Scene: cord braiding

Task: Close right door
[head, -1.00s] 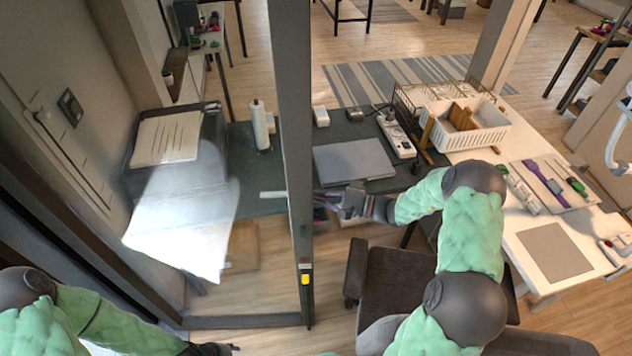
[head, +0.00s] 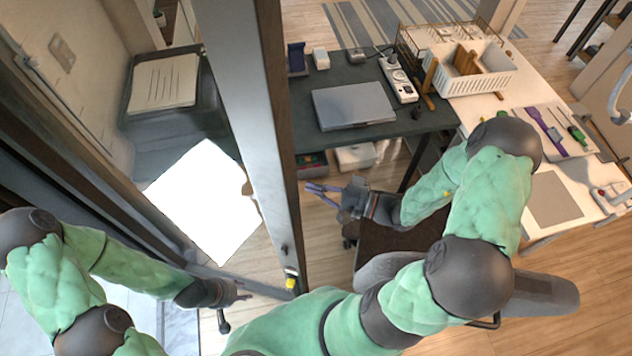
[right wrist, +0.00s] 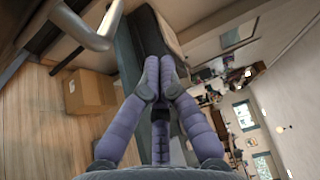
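The door is a tall glass panel with a grey frame post (head: 270,150) left of centre in the head view. It stands ajar, and a yellow-marked fitting (head: 291,282) sits low on its edge. My right gripper (head: 312,188) is right of the post, apart from it in the picture, with nothing in it. Its purple fingers (right wrist: 159,65) come together at the tips in the right wrist view. My left gripper (head: 246,296) is low, left of the post; its fingers are too small to read. A black lever handle (head: 223,322) shows just below it.
A dark desk (head: 340,85) with a laptop (head: 353,105) and a power strip (head: 398,80) stands behind the door. A chair (head: 385,240) is below my right arm. A white table (head: 500,100) bears a basket (head: 470,72). A cardboard box (right wrist: 88,92) lies on the floor.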

